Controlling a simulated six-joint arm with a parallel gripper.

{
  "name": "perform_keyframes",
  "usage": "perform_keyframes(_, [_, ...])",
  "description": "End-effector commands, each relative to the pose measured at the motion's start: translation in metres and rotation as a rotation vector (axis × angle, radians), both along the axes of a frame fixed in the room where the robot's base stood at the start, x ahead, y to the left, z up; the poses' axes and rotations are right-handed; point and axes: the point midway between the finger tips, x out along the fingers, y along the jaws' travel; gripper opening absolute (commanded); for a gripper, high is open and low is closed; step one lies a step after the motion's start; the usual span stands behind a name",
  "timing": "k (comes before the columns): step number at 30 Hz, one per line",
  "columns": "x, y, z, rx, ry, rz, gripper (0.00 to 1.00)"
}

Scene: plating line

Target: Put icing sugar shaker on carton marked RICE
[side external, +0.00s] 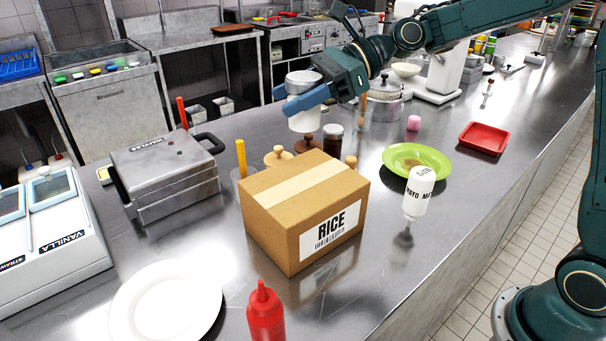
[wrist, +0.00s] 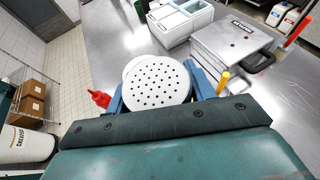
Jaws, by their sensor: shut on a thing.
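The icing sugar shaker (side external: 304,119) is a white cylinder with a grey top; its perforated white lid (wrist: 157,82) faces the camera in the wrist view. My gripper (side external: 301,98) is shut on the shaker, a blue finger on each side, and holds it roughly upright above the counter. The carton marked RICE (side external: 272,212) is a closed brown box with a pale tape strip, standing on the counter. In the side view the shaker appears above and beyond the carton's far edge, apart from it. The carton is not seen in the wrist view.
Jars and a wooden-lidded pot (side external: 278,156) stand behind the carton. A waffle iron (side external: 165,170) is left, a white plate (side external: 165,303) and red bottle (side external: 265,315) in front, a mayo bottle (side external: 419,190) and green plate (side external: 400,151) right. The carton's top is clear.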

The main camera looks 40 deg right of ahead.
Motion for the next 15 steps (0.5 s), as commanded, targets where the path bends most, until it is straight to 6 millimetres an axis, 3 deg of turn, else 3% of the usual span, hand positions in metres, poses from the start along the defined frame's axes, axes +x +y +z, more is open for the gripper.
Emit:
perform_keyframes(9, [0.0,0.0,-0.055,0.001,0.003,0.0,0.27])
perform_keyframes(15, [0.0,0.0,-0.067,0.001,0.0,0.0,0.27])
